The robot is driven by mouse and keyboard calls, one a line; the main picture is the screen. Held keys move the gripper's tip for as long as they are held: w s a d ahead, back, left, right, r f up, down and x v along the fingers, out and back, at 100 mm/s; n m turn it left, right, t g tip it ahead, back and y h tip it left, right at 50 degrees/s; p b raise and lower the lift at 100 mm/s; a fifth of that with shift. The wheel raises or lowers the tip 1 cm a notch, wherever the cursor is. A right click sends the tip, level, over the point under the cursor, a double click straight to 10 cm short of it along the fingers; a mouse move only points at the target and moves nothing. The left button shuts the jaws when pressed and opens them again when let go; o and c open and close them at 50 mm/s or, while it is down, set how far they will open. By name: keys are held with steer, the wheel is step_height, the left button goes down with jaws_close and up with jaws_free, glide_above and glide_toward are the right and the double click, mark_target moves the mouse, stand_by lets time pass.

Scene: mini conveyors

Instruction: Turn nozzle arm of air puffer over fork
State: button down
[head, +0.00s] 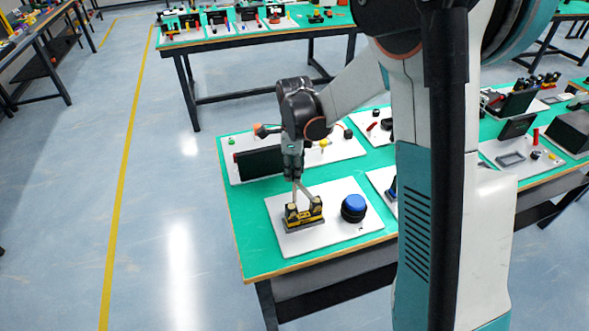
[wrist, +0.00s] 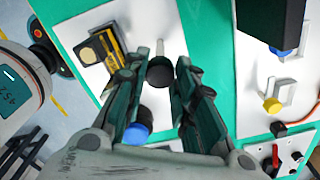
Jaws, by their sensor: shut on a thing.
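The yellow and black fork (head: 304,215) stands on a white board, with two upright posts. It also shows at the upper left in the wrist view (wrist: 103,55). The round black body with a blue cap, which looks like the air puffer (head: 353,208), stands to its right; the blue cap shows low in the wrist view (wrist: 137,132). My gripper (head: 300,188) points down just above the fork. In the wrist view a dark round piece (wrist: 160,73) shows between its fingers. My gripper is shut on what seems to be the nozzle arm, but the contact is mostly hidden.
The white board (head: 285,243) lies on a green table (head: 238,235) near its front edge. A black panel (head: 260,162) stands behind. Other boards with small devices lie behind and to the right. Open floor lies left of the table.

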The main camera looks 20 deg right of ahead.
steer(key=shift+m, duration=0.6)
steer(key=c, duration=1.3)
jaws_free()
step_height(320, 180, up, 12)
